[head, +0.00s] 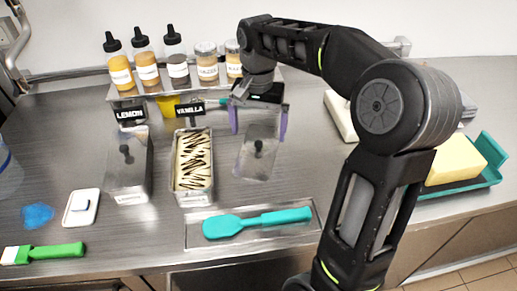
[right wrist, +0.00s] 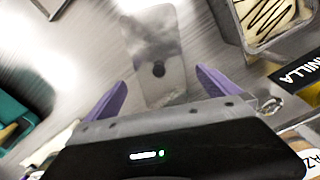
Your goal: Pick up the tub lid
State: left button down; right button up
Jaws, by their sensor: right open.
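The tub lid (head: 262,162) is a shiny metal plate with a dark round knob, lying on the steel counter right of the open vanilla tub (head: 193,197). It also shows in the right wrist view (right wrist: 160,92), knob near the middle. My right gripper (head: 258,136) has purple fingers, open and empty, over the far part of the lid. In the right wrist view the fingertips (right wrist: 161,80) stand either side of the lid, with the knob between them; how high they are above it is hard to tell. My left gripper is not in view.
A lidded lemon tub (head: 127,182) stands left of the vanilla tub. A teal spatula (head: 258,221) lies on a tray in front. Bottles and jars (head: 146,70) line a rear shelf. A teal tray (head: 491,150) with a yellow block is at right.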

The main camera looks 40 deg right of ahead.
aim_at(258, 142)
notch_tip(258, 142, down, 5)
jog(key=shift+s+r, duration=0.1)
jog(key=shift+c, duration=0.2)
dwell(0.4)
jog(key=c, duration=1.1)
jog(key=shift+r, duration=0.1)
notch_tip(258, 142, up, 10)
jog(key=shift+f+p, duration=0.1)
jog(key=shift+p, duration=0.65)
